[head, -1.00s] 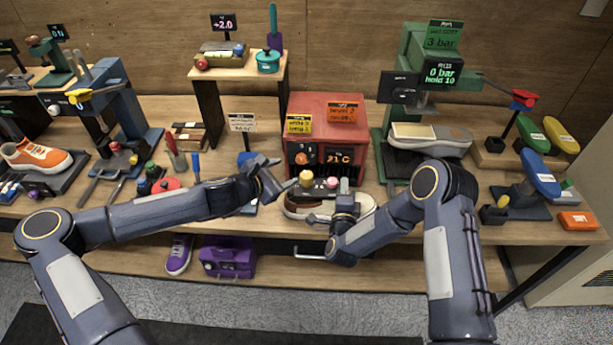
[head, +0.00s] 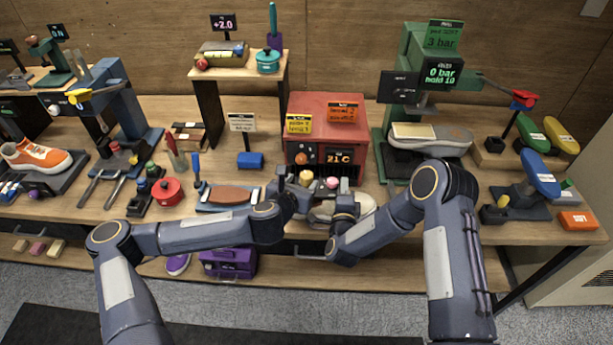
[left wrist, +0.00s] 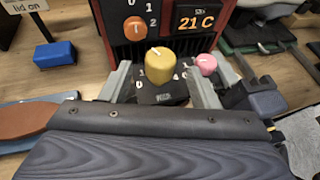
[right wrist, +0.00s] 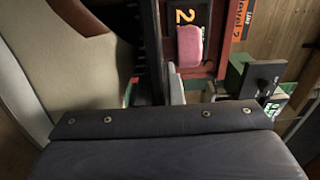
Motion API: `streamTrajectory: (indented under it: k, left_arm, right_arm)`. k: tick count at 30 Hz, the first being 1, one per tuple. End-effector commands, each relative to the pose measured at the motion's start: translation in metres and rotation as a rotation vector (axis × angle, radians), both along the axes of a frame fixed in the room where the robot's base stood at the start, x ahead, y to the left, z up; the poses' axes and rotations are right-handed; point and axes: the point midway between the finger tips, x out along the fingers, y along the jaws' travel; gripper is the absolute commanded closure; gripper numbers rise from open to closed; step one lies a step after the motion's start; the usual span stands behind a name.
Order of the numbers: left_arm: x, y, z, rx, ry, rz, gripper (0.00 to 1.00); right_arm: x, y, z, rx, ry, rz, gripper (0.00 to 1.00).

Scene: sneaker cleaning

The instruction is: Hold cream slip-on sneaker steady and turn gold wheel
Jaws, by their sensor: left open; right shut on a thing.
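The gold wheel (head: 306,177) stands on a small black block in front of the red heater box (head: 325,108), a pink knob (head: 332,183) to its right. My left gripper (head: 297,187) is open, its fingers on either side of the gold wheel in the left wrist view (left wrist: 160,67); contact is unclear. The cream slip-on sneaker (head: 365,204) lies in front of the box, partly hidden by my arms. My right gripper (head: 346,200) is shut on the sneaker, whose cream side fills the left of the right wrist view (right wrist: 65,60). The grip itself is mostly hidden.
A brown brush-like piece on a blue-grey rest (head: 232,195) and a blue cylinder (head: 250,160) lie left of the box. A green press (head: 412,80) holding a shoe stands to the right. A purple case (head: 228,262) sits on the lower shelf.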

Motion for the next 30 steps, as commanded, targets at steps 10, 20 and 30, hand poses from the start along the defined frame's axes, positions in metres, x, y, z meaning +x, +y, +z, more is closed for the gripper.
streamTrajectory:
  k: [10,20,30]
  left_arm:
    - [0.041,-0.013,-0.018,0.001,0.000,0.000,0.45]
    - [0.043,-0.014,-0.019,0.001,-0.001,-0.003,0.45]
    - [0.043,-0.013,-0.019,0.001,-0.001,-0.002,0.88]
  right_arm:
    - [0.000,0.000,0.001,0.000,-0.001,0.000,1.00]
    - [0.000,0.000,0.000,0.000,-0.001,0.000,1.00]
    - [0.000,0.000,0.000,0.000,-0.001,0.000,1.00]
